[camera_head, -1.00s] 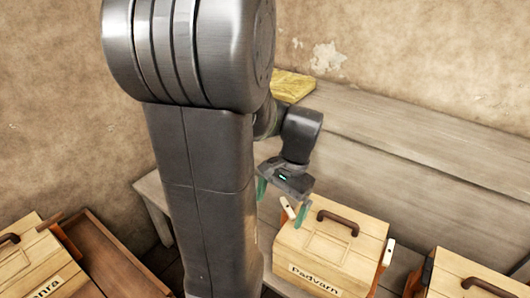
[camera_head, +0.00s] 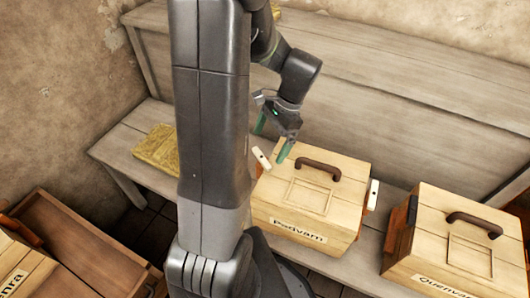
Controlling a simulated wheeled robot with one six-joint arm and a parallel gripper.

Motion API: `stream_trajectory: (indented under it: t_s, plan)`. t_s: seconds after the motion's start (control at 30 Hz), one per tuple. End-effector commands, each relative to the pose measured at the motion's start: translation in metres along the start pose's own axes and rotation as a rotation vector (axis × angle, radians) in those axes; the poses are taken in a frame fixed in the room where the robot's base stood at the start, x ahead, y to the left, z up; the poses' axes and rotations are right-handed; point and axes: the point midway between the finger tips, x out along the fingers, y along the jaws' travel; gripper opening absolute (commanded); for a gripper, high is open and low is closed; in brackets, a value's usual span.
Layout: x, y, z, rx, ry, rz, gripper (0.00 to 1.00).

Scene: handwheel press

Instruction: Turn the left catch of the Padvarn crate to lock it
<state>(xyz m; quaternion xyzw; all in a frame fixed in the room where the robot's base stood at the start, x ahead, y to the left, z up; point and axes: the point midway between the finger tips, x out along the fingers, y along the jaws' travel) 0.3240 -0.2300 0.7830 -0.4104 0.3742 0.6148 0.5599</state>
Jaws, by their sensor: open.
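The Padvarn crate (camera_head: 318,238) is a pale wooden box with a brown handle on its lid, standing on the grey bench. Its left catch (camera_head: 262,158) is a small white bar at the lid's left edge, tilted with its top to the left. Its right catch (camera_head: 373,194) is a similar white bar, close to upright, on an orange-brown side piece. My gripper (camera_head: 272,138) has green fingers and is open, with nothing between them that I can see. It is just above and behind the left catch; whether a finger touches it I cannot tell. My arm hides part of the crate's left side.
The Quenvan crate (camera_head: 440,246) stands to the right of the Padvarn crate, with a narrow gap between. Another labelled crate (camera_head: 20,272) and an open brown wooden box (camera_head: 88,250) are at lower left.

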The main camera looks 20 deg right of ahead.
Motion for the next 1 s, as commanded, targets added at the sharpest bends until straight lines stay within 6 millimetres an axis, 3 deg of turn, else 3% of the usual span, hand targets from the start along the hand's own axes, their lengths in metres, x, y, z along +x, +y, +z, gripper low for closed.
stream_trajectory:
  t_s: [0.1,0.23,0.63,0.67,0.87,1.0]
  plan:
    - [0.023,0.000,0.000,-0.001,-0.002,0.003,1.00]
    - [0.037,0.000,0.000,-0.001,-0.001,0.002,1.00]
    - [0.044,0.000,0.000,-0.002,0.001,0.000,1.00]
    - [0.044,0.000,0.000,-0.002,0.001,0.000,0.98]
    - [0.044,0.000,0.000,-0.002,0.001,0.000,0.59]
    - [0.044,0.000,0.000,-0.004,0.001,0.001,0.57]
